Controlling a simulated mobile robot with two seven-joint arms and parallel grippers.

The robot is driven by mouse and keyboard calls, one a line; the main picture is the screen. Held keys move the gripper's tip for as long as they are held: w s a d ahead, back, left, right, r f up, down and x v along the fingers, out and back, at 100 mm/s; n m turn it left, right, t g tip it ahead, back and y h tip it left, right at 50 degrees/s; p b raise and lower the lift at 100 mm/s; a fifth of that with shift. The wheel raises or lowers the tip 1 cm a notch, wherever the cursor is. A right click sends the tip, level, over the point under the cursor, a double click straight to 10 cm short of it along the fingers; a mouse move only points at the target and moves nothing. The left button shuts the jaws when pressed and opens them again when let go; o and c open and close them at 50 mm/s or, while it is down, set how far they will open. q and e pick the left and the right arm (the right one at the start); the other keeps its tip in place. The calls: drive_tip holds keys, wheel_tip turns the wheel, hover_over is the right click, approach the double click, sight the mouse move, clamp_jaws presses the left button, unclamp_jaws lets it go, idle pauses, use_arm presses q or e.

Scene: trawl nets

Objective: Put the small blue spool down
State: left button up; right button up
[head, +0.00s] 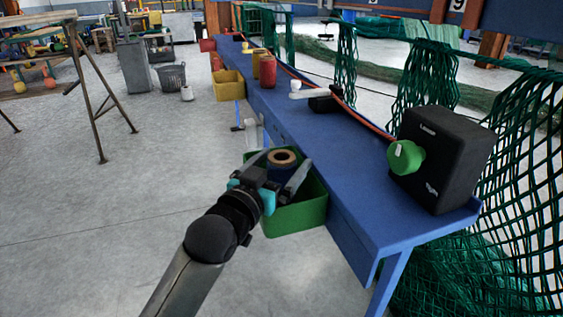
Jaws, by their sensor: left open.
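The small blue spool (281,171) has a tan ring on top with a dark hole in its middle. It stands roughly upright in the green bin (300,216), which is at the near side of the blue bench. My left gripper (286,161) reaches into the bin's opening from the lower left. Its two fingers are open and spread, one on each side of the spool. I cannot tell whether either finger touches it. The lower part of the spool and the bin floor are hidden by the gripper and the bin wall. My right gripper is out of view.
The blue bench (330,150) runs away to the upper left. On it are a black box with a green knob (440,158), a red can (267,72) and a white-handled tool (312,92). A yellow bin (229,87) is farther along. Green netting hangs behind.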

use_arm(q)
drive_tip(key=shift+f, duration=0.15)
drive_tip(key=shift+s+r, duration=0.1)
drive_tip(key=shift+r, duration=0.5)
drive_tip(key=p+v, duration=0.3)
drive_tip(key=v, duration=0.9)
drive_tip(key=shift+p, duration=0.35)
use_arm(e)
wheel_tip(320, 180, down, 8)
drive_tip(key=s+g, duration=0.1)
